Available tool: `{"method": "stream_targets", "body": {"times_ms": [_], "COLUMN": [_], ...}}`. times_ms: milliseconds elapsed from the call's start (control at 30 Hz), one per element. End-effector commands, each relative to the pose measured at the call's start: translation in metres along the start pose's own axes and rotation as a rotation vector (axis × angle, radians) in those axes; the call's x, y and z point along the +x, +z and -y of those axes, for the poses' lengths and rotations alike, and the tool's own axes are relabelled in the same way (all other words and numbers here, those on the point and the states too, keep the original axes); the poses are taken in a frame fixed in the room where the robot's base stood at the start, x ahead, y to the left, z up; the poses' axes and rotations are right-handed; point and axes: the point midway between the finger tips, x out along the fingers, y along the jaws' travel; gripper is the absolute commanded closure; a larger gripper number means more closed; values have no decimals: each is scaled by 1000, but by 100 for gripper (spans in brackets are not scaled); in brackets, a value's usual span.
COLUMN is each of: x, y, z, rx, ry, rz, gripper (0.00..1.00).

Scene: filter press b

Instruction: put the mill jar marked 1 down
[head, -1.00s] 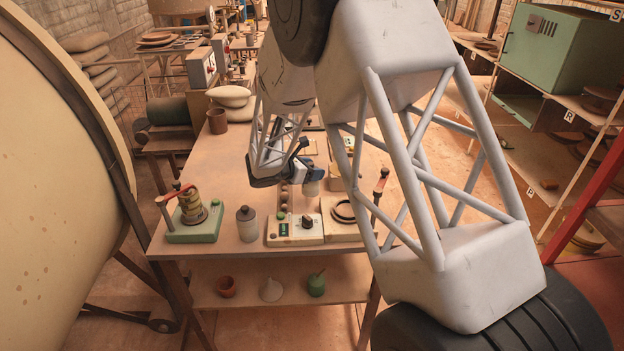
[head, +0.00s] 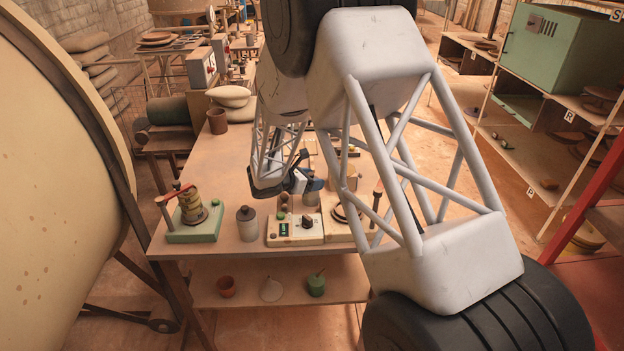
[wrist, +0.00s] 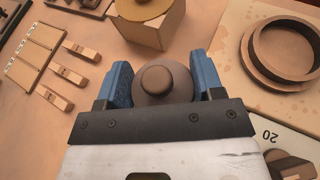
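A jar with a brown domed lid and round knob (wrist: 160,82) sits between the blue fingers of my gripper (wrist: 163,92) in the wrist view, with a finger close against each side. A second, grey jar with a dark lid (head: 247,223) stands upright near the table's front edge.
The control box (head: 294,231) with a dial stands in front of my gripper. Dark rings (wrist: 280,50) lie on a pale block to the right. A square container (wrist: 150,22) stands beyond the jar. A green-based press (head: 192,218) is at the left. The table's left middle (head: 215,170) is clear.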

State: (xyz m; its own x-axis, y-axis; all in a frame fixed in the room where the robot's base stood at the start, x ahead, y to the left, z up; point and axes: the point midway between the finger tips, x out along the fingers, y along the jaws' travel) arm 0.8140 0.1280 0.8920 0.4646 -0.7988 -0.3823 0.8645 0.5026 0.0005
Motion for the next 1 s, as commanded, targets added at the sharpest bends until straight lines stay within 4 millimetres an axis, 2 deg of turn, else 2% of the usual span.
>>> {"method": "stream_targets", "body": {"times_ms": [33, 167, 633, 767, 1000], "x": [0, 0, -5, -16, -49], "y": [0, 0, 3, 3, 3], "z": [0, 0, 0, 0, 0], "rx": [0, 0, 0, 0, 1], "ry": [0, 0, 1, 0, 2], "rz": [0, 0, 0, 0, -1], "gripper": [32, 14, 14, 14, 14]}}
